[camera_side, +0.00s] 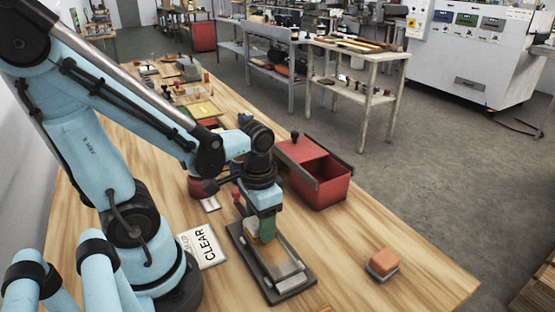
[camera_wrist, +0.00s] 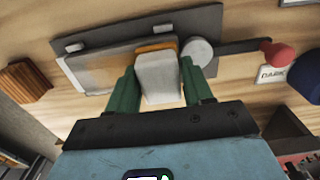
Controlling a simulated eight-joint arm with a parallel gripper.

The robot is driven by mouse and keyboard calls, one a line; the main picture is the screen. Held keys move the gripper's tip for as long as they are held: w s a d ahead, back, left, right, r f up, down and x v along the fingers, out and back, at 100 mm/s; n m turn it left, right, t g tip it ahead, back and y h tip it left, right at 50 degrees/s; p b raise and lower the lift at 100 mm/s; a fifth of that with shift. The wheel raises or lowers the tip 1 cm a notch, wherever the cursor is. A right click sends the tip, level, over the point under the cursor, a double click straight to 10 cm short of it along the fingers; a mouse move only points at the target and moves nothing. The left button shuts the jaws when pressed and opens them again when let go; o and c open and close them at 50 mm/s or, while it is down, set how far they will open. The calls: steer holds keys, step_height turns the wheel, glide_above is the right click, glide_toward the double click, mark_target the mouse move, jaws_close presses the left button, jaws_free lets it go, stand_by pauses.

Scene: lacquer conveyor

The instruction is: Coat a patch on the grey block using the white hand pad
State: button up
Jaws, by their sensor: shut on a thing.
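My gripper (camera_wrist: 161,82) has its green fingers shut on the white hand pad (camera_wrist: 158,72). In the side view, my gripper (camera_side: 262,230) points down over the dark tray (camera_side: 302,285). The grey block (camera_side: 291,270) lies in that tray; it also shows in the wrist view (camera_wrist: 98,68). An amber patch (camera_wrist: 156,47) shows on the block beside the pad, and part of it is hidden by the pad. The pad is low over the block; I cannot tell whether it touches.
A red bin (camera_side: 322,197) stands behind the tray. An orange-brown block (camera_side: 384,261) sits to its right. A CLEAR card (camera_side: 203,246) lies to its left. A red knob (camera_wrist: 275,53) on a dark bar is near the pad, by a DARK card (camera_wrist: 271,74).

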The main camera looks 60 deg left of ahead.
mark_target(284, 267)
steer(key=shift+d+f, duration=0.15)
steer(key=shift+d, duration=4.7)
step_height(284, 267, up, 3)
steer(key=shift+s+a, duration=0.1)
steer(key=shift+r, duration=2.8)
steer(key=n, duration=1.8)
steer(key=shift+f, duration=0.4)
